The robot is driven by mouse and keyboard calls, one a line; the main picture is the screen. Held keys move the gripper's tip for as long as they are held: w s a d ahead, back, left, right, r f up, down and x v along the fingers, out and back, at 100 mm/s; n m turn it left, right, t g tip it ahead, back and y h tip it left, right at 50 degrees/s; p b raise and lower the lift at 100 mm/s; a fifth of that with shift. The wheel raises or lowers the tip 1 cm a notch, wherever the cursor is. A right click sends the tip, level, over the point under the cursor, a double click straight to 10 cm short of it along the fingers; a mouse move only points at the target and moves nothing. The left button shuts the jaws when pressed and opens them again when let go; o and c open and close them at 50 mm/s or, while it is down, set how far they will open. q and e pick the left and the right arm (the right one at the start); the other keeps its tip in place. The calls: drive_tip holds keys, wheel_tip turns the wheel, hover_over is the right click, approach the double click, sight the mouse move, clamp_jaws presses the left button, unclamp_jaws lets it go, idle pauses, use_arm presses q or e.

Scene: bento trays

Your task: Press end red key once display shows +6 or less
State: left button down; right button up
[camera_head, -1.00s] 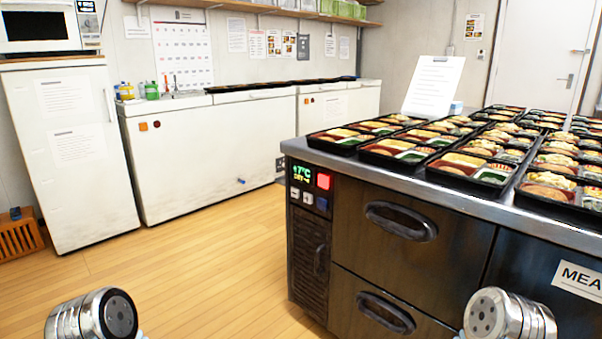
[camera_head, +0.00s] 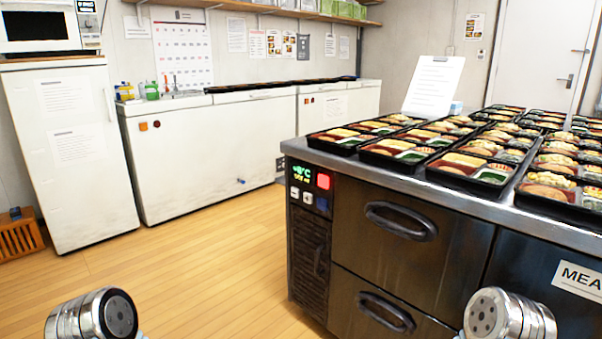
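The control panel is on the left end of the dark counter fridge. Its small display (camera_head: 301,173) glows green, with a temperature that looks like +6 or +8 °C; the digit is too blurred to tell which. A smaller yellowish line below it is unreadable. The red key (camera_head: 323,181) is right of the display. A blue key (camera_head: 322,203) is below it, with two pale keys (camera_head: 301,193) to the left. Nothing touches the keys. Metal parts of my two arms show at the bottom left and bottom right; neither gripper is in view.
Several filled bento trays (camera_head: 466,165) cover the steel counter top (camera_head: 400,176). Drawer handles (camera_head: 401,221) stick out of the fridge front. White chest freezers (camera_head: 215,150) stand along the back wall. The wooden floor (camera_head: 200,265) left of the counter is clear.

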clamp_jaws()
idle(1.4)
